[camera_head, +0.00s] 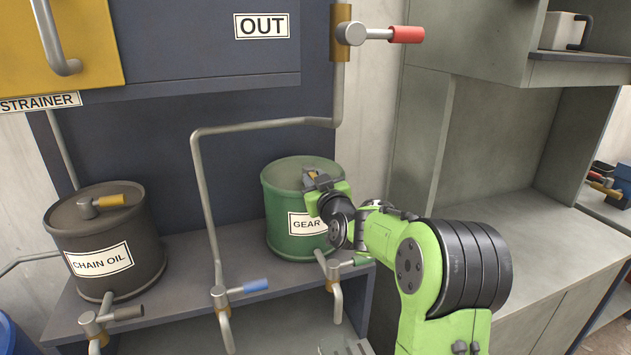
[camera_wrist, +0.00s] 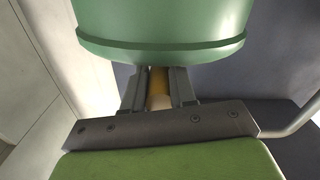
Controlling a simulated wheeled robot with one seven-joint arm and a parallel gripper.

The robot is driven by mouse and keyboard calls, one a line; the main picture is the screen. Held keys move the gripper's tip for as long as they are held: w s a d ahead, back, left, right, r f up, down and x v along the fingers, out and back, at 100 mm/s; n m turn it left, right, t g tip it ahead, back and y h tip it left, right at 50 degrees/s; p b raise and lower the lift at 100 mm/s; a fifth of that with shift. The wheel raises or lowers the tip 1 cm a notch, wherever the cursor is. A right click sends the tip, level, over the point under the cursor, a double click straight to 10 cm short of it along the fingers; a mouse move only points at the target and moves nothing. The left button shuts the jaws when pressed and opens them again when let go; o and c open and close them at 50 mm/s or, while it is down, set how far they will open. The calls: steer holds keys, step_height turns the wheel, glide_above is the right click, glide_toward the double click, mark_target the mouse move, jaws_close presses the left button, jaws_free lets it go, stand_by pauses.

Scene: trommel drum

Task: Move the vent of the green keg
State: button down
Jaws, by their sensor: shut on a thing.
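The green keg (camera_head: 290,220) labelled GEAR stands on the grey shelf, at the middle of the head view. Its green side and rim fill the top of the wrist view (camera_wrist: 165,22). My gripper (camera_head: 318,177) is at the right side of the keg's lid. In the wrist view my gripper (camera_wrist: 160,88) has its two fingers on either side of the yellow vent handle (camera_wrist: 158,80) and is shut on it. A bit of yellow (camera_head: 314,174) shows between the fingers in the head view. The vent's base is hidden behind my gripper.
A dark CHAIN OIL keg (camera_head: 107,235) with a yellow vent handle (camera_head: 110,200) stands at left. A grey pipe (camera_head: 205,190) runs left of the green keg. Taps with blue (camera_head: 255,286) and green (camera_head: 362,261) handles stick out along the shelf front.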

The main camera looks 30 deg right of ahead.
steer(key=c, duration=0.9)
jaws_free()
steer(key=s+a+b, duration=0.1)
steer(key=s, duration=0.4)
steer(key=s+a+b, duration=0.1)
steer(key=s, duration=0.4)
steer(key=s+a+b, duration=0.1)
steer(key=s, duration=0.4)
steer(key=shift+s+b, duration=0.25)
steer(key=shift+b, duration=0.05)
steer(key=s+a+f+n+g+y+p, duration=0.1)
steer(key=s+a+f+g+y, duration=0.15)
steer(key=a, duration=0.45)
steer(key=s+a+f+n+g+y+p, duration=0.1)
steer(key=s+a+f+g, duration=0.15)
steer(key=a, duration=0.35)
steer(key=s+a+f+g, duration=0.1)
steer(key=s+g, duration=0.1)
steer(key=s, duration=0.4)
steer(key=s+a+f+m+g, duration=0.1)
steer(key=s+f+g, duration=0.1)
steer(key=s, duration=0.4)
steer(key=s+a+f+m+g+p, duration=0.1)
steer(key=s+f+g, duration=0.1)
steer(key=s, duration=0.3)
steer(key=shift+s+a+g, duration=0.15)
steer(key=shift+s+g, duration=0.25)
steer(key=shift+g, duration=0.1)
